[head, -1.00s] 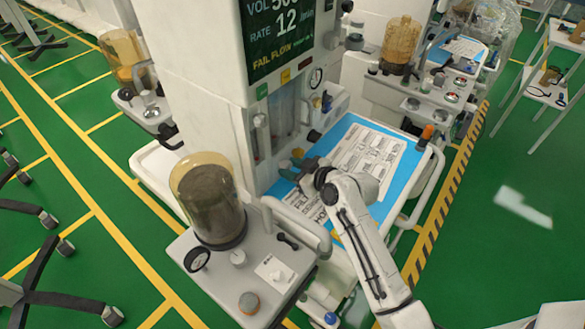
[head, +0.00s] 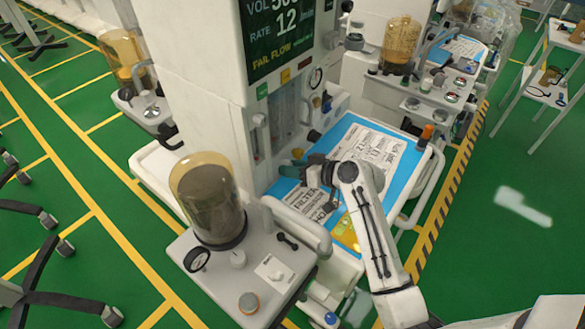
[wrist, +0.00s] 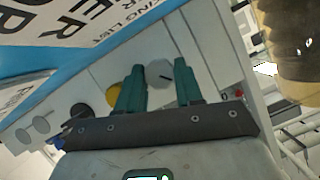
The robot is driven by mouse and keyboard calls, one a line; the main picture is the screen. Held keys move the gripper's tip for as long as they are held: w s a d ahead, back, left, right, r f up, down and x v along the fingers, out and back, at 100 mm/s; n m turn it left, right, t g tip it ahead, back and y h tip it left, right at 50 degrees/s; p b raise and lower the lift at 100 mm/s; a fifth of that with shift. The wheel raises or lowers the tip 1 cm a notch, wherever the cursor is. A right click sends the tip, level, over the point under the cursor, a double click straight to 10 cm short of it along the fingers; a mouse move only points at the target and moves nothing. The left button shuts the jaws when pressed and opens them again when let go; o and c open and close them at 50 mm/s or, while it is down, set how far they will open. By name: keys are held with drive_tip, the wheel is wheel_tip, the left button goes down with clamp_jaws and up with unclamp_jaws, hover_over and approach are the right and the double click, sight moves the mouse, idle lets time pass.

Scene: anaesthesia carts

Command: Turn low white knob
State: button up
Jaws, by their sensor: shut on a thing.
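A round white knob (wrist: 159,76) with a dark pointer line sits on a pale panel in the wrist view. My gripper (wrist: 160,70) has one teal finger on each side of it and is shut on it. In the head view my gripper (head: 297,167) is low at the machine's front, above the left end of the blue work surface (head: 350,133). The knob is hidden in the head view.
In the wrist view, a yellow knob (wrist: 113,95), a black knob (wrist: 80,111) and a red knob (wrist: 239,93) share the panel. In the head view, an amber-domed canister (head: 207,196) and a grey rail (head: 297,224) stand left of my arm.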

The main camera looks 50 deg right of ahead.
drive_tip(key=m+y, duration=0.2)
drive_tip(key=m, duration=0.1)
drive_tip(key=shift+d+f, duration=0.1)
drive_tip(key=shift+d, duration=0.1)
drive_tip(key=shift+f+m+t+y+b, duration=0.15)
drive_tip(key=shift+m+t+y, duration=0.25)
drive_tip(key=shift+m, duration=0.35)
drive_tip(key=shift+r+m+t+y+b, duration=0.1)
drive_tip(key=shift+m+t+y+b, duration=0.1)
drive_tip(key=shift+m+y, duration=0.45)
drive_tip(key=shift+m, duration=0.3)
drive_tip(key=o, duration=1)
drive_tip(key=b+v, duration=0.1)
drive_tip(key=v, duration=1)
drive_tip(key=shift+b, duration=0.35)
drive_tip(key=shift+w, duration=0.1)
